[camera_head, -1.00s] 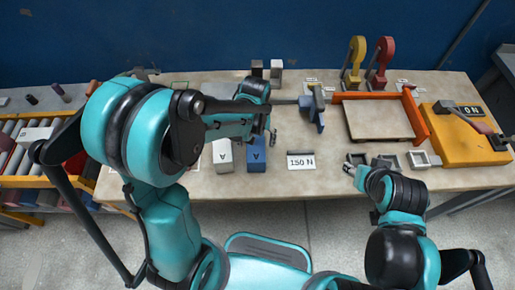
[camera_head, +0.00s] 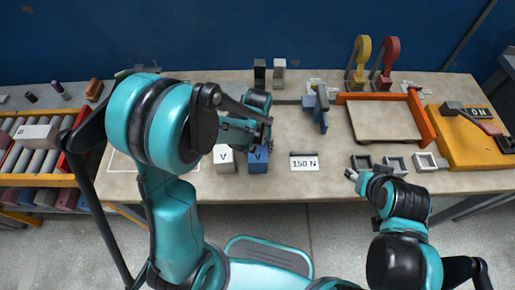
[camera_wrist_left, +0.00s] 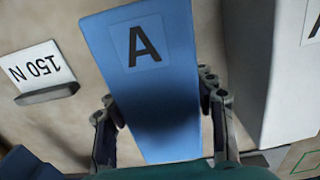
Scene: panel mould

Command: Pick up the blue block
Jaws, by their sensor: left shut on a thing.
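The blue block (camera_head: 258,161), marked with a letter A, stands near the front edge of the bench. It fills the middle of the left wrist view (camera_wrist_left: 150,75). My left gripper (camera_head: 262,147) is over the block, with one finger on each side of it (camera_wrist_left: 160,125), shut on it. The block's upper end is partly hidden by the gripper in the head view. My right gripper (camera_head: 350,174) is at the bench's front edge, far to the right of the block; its fingers are too small to judge.
A white block (camera_head: 224,160), also marked A, stands close to the left of the blue block. A 150 N card (camera_head: 304,163) lies to the right. Small grey square frames (camera_head: 396,164) and an orange-edged tray (camera_head: 428,122) are further right.

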